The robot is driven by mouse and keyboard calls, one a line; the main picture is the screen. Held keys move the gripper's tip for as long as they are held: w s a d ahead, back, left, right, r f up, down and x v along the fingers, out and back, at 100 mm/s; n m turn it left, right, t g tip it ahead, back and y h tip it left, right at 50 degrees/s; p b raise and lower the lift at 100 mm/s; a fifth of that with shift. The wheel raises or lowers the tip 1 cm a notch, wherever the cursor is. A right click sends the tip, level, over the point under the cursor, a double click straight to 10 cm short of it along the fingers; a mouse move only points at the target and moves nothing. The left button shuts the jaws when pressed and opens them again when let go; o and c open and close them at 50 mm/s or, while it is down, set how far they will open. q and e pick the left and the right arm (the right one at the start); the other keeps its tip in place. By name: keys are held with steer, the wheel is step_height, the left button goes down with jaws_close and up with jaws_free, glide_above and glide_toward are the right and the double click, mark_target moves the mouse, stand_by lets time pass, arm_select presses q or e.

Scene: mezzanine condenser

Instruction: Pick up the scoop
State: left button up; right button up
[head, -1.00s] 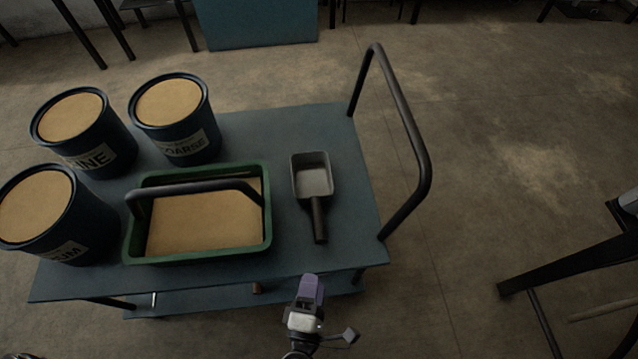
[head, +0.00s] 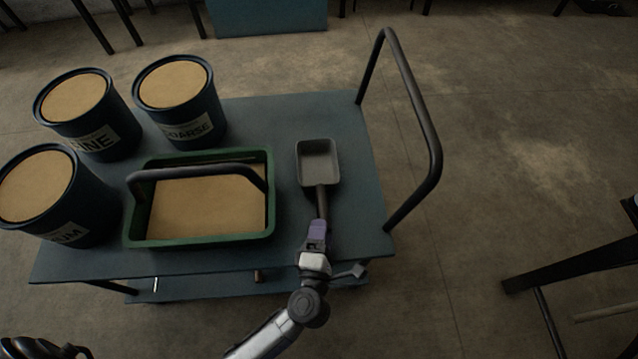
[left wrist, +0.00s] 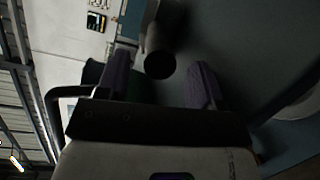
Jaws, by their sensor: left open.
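The grey scoop (head: 319,165) lies on the blue cart top, right of the green tray, its pan away from me and its dark handle (head: 321,200) toward the near edge. My left gripper (head: 318,229), with purple fingers, is at the near end of the handle. In the left wrist view the fingers of my left gripper (left wrist: 160,82) are apart. The round end of the scoop handle (left wrist: 160,65) shows between them, with gaps on both sides. My right gripper is not in view.
The green tray (head: 130,228) with a dark carry handle holds tan material. Several dark blue drums (head: 200,125) stand on the left of the cart (head: 250,115). A dark push rail (head: 433,150) rises at the cart's right end. The cart top right of the scoop is clear.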

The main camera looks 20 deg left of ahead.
arm_select(q)
steer(key=shift+b+x, duration=0.5)
steer(key=shift+x, duration=1.4)
steer(key=shift+d, duration=0.1)
steer(key=shift+r, duration=0.1)
steer(key=c, duration=1.1)
steer(key=shift+r, duration=0.1)
